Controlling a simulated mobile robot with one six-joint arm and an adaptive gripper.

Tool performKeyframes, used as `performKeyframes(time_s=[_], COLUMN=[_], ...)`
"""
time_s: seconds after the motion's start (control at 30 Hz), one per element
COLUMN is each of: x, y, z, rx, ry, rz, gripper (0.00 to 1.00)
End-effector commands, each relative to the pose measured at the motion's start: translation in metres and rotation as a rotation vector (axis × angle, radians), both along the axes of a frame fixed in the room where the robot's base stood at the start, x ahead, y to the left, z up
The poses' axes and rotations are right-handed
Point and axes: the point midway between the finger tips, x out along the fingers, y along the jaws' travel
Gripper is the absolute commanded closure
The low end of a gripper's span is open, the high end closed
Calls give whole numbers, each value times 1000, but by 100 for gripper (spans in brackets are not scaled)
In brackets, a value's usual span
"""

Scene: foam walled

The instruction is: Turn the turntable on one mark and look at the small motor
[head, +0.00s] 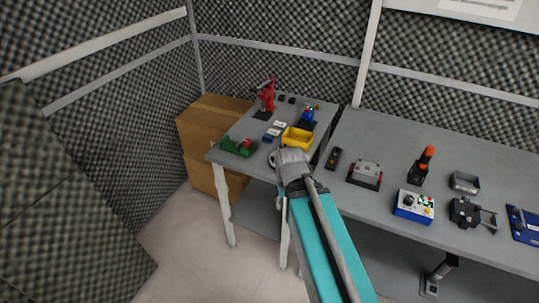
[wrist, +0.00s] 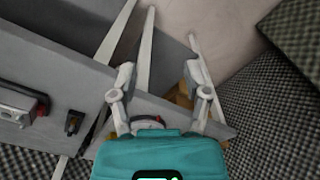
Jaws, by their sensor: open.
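My gripper (wrist: 158,78) is open and empty in the wrist view, its two grey fingers spread wide over the tabletop edge and table legs. I cannot make out the small motor for certain in either view.
The left table holds a red device (head: 267,97), a yellow bin (head: 297,138), a blue device (head: 308,117) and a green item (head: 239,147). The right table (head: 385,133) carries a grey box on a red base (head: 365,174) and a blue-white control box (head: 414,206). Cardboard boxes (head: 203,125) stand left.

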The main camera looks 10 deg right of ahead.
Motion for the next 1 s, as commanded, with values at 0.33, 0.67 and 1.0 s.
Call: performKeyframes(time_s=[0.33, 0.67, 1.0], x=[3, 65, 195], y=[0, -8, -9], z=[1, 18, 52], rx=[0, 0, 0], ry=[0, 0, -1], rz=[-9, -230, -731], gripper=[38, 38, 38])
